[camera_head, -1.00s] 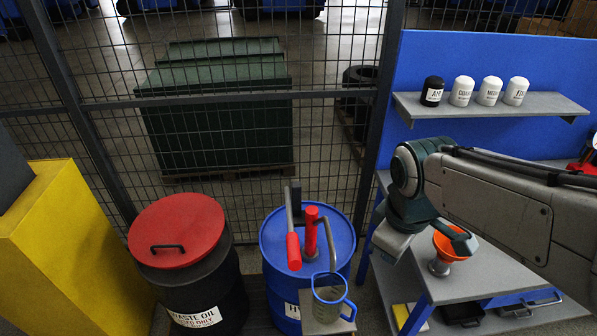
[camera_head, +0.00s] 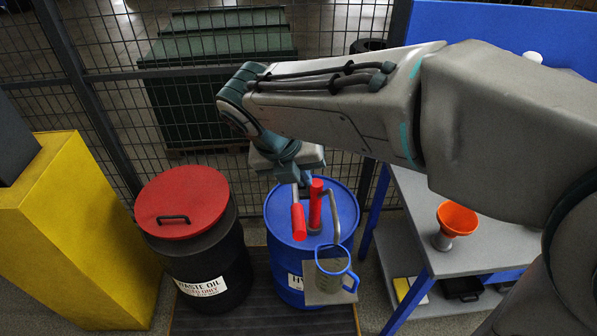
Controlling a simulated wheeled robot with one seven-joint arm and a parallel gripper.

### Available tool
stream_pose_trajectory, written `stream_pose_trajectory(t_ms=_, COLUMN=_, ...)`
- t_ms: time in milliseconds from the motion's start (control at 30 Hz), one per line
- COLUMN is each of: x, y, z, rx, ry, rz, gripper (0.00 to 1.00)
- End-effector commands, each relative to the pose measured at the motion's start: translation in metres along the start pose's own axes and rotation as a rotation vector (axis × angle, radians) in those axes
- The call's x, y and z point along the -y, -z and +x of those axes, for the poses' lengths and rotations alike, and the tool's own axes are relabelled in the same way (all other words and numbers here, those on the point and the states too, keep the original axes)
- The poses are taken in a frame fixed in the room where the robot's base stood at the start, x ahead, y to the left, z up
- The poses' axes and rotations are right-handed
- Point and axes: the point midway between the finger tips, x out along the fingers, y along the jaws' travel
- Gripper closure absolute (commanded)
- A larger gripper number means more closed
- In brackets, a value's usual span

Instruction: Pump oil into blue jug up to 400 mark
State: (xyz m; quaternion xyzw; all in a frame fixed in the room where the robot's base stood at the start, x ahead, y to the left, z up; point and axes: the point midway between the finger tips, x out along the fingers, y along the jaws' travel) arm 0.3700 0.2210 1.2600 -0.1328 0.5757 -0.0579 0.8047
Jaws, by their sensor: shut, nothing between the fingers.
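A blue drum (camera_head: 282,236) carries a hand pump with an upright red body (camera_head: 315,206), a red-gripped lever (camera_head: 298,222) and a grey spout (camera_head: 335,215). The blue jug (camera_head: 352,281) is clear with a blue rim and handle. It stands on a small shelf (camera_head: 316,297) at the drum's front, below the spout. Its oil level and marks are too small to read. My gripper (camera_head: 303,183) is shut and empty, above the drum close to the pump lever's upper end. I cannot tell whether it touches the lever.
A black waste oil drum (camera_head: 205,262) with a red lid stands left of the blue drum, beside a yellow block (camera_head: 75,240). An orange funnel (camera_head: 457,217) stands on the grey bench (camera_head: 480,250) at right. A mesh fence (camera_head: 110,110) runs behind.

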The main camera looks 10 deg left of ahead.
Motion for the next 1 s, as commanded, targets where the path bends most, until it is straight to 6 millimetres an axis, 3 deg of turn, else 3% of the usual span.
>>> stream_pose_trajectory(t_ms=133, x=-0.007, y=0.0, z=-0.002, rx=0.018, ry=0.01, rz=-0.073, gripper=1.0)
stream_pose_trajectory(t_ms=233, x=-0.01, y=0.003, z=0.007, rx=0.017, ry=0.013, rz=-0.082, gripper=1.0)
stream_pose_trajectory(t_ms=433, x=-0.023, y=0.017, z=0.048, rx=0.018, ry=0.01, rz=-0.081, gripper=1.0)
stream_pose_trajectory(t_ms=633, x=-0.03, y=0.024, z=0.069, rx=0.018, ry=0.008, rz=-0.078, gripper=1.0)
stream_pose_trajectory(t_ms=1000, x=-0.033, y=0.028, z=0.083, rx=0.017, ry=0.008, rz=-0.076, gripper=1.0)
